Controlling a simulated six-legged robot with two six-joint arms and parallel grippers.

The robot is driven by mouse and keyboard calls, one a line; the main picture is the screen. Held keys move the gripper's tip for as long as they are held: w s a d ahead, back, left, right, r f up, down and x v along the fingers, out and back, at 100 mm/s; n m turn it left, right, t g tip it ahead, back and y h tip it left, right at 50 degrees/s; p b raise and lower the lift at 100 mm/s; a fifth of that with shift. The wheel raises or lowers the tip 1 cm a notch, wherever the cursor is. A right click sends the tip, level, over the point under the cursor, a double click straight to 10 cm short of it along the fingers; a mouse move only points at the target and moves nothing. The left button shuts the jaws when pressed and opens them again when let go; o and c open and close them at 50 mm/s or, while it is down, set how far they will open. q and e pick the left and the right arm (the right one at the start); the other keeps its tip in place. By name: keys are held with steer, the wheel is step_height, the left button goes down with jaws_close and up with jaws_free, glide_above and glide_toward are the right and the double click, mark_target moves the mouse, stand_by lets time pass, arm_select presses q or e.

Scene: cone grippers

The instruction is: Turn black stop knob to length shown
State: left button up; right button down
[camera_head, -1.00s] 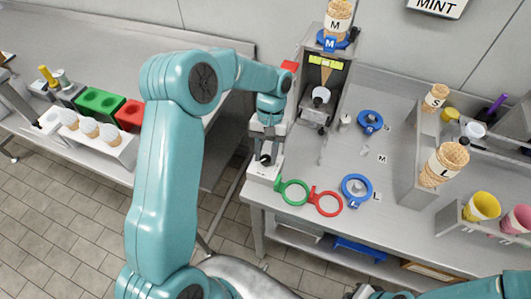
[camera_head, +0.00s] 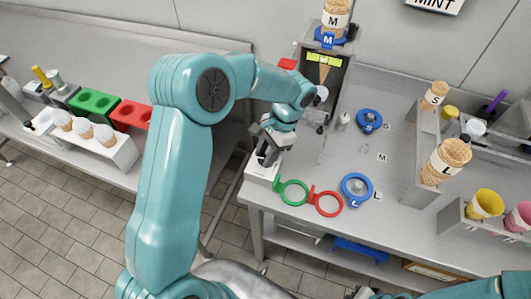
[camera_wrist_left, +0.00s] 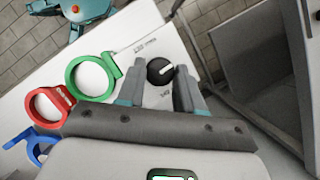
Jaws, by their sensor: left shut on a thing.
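The black stop knob (camera_wrist_left: 160,71) has a white pointer mark and sits on a white block (camera_head: 263,171) at the bench's front left corner. In the left wrist view the pointer lies roughly sideways, and the small printed labels beside the knob are too blurred to read. My left gripper (camera_wrist_left: 160,82) is shut on the knob, one finger at each side. In the head view the left gripper (camera_head: 266,153) is tilted over the block and mostly hides the knob. A dark part at the bottom edge of the head view may be my right gripper (camera_head: 368,292); its fingers are unclear.
A green ring (camera_head: 293,193), a red ring (camera_head: 327,204) and a blue ring (camera_head: 357,188) lie along the front edge near the block. Behind stands a grey machine (camera_head: 321,85) with a cone marked M.

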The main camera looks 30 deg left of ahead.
arm_select(q)
steer(key=shift+w+d+m, duration=0.1)
steer(key=shift+m, duration=0.5)
steer(key=o, duration=1)
steer(key=shift+o, duration=0.2)
steer(key=v, duration=1.6)
steer(key=shift+s+d+r, duration=0.2)
steer(key=shift+d, duration=0.05)
steer(key=shift+s, duration=0.15)
